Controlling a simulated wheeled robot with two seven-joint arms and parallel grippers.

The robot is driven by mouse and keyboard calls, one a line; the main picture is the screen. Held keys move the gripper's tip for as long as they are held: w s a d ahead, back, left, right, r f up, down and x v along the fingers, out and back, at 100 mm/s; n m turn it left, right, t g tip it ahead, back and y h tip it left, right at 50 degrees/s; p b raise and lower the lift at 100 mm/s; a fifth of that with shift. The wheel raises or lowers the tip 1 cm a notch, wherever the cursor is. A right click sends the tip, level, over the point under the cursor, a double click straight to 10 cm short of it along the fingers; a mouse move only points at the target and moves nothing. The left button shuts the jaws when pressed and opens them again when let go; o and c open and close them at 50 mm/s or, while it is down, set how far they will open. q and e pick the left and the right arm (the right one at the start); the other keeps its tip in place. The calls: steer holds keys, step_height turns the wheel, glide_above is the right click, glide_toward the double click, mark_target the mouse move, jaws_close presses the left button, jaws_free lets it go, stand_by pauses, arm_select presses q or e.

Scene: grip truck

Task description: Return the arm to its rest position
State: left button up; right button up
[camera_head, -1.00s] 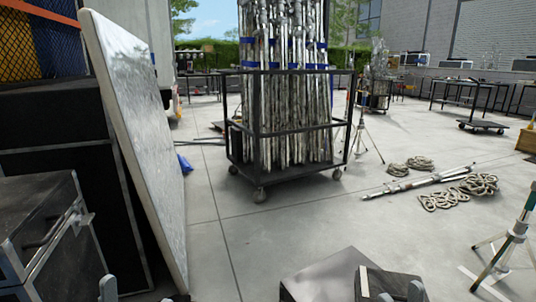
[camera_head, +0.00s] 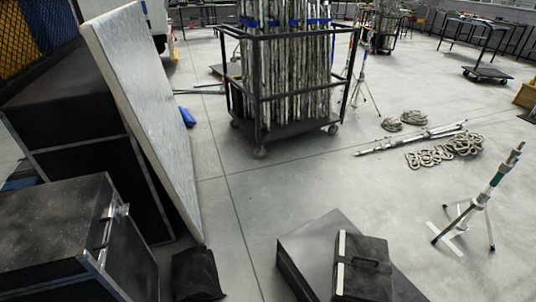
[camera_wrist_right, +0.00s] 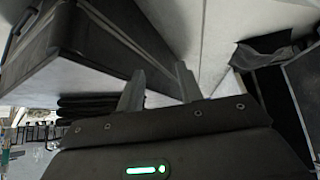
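My right gripper (camera_wrist_right: 158,82) shows in the right wrist view. Its two grey fingers stand apart with nothing between them. Beyond them are a dark case (camera_wrist_right: 105,28) at upper left and pale floor. My left gripper is not in view. Neither gripper nor arm shows in the head view.
A small black case (camera_head: 362,268) sits on a dark flat-topped box (camera_head: 318,243) close in front. Black trunks (camera_head: 70,225) and a leaning pale panel (camera_head: 150,120) stand left. A pole cart (camera_head: 290,130), ropes (camera_head: 445,152) and a tripod stand (camera_head: 480,200) are farther off. The middle floor is clear.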

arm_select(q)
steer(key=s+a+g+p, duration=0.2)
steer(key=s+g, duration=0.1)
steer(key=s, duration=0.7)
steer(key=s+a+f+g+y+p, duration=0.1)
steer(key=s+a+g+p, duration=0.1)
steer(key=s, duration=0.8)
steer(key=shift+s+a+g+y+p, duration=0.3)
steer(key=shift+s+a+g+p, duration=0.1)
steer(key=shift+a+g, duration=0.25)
arm_select(e)
steer(key=s+d+g, duration=0.2)
steer(key=s+g, duration=0.1)
steer(key=s, duration=0.7)
steer(key=s+d+f+g+h, duration=0.1)
steer(key=s+d+g, duration=0.2)
steer(key=s, duration=0.7)
steer(key=shift+s+d+h, duration=0.3)
steer(key=shift+s, duration=0.05)
